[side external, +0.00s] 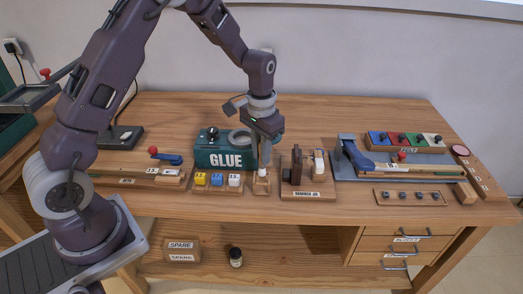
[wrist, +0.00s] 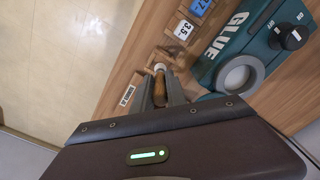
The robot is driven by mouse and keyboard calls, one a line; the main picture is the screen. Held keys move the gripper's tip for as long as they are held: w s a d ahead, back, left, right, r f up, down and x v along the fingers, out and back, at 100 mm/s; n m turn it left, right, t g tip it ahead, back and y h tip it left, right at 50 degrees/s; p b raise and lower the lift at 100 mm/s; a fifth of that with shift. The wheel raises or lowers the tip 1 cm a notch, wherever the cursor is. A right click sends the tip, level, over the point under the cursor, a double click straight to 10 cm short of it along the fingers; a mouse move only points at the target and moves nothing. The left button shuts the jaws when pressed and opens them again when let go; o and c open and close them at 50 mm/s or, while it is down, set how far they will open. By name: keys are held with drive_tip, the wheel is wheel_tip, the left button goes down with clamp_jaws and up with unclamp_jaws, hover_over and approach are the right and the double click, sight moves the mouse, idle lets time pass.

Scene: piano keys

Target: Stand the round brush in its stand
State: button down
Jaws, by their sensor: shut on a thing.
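My gripper (side external: 264,158) points down above the front of the bench, just in front of the glue pot. It is shut on the round brush, whose pale lower end (side external: 262,173) shows below the fingers. In the wrist view the brush's brown wooden handle (wrist: 160,87) lies between the two fingers (wrist: 161,92). The small wooden stand (side external: 262,188) is directly under the brush. The brush looks about upright and its lower end is at the stand's top; I cannot tell how deep it sits.
The teal glue pot (side external: 222,158) stands close behind. A rack of labelled yellow, blue and white blocks (side external: 217,180) is to the left. A wooden fixture marked "SERVICE JIG" (side external: 308,190) is close on the right. The bench's front edge is near.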

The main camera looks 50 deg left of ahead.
sight(261, 167)
drive_tip(key=shift+f, duration=2.7)
idle(1.5)
drive_tip(key=c, duration=0.9)
unclamp_jaws()
drive_tip(key=shift+o, duration=0.2)
drive_tip(key=shift+r, duration=3.5)
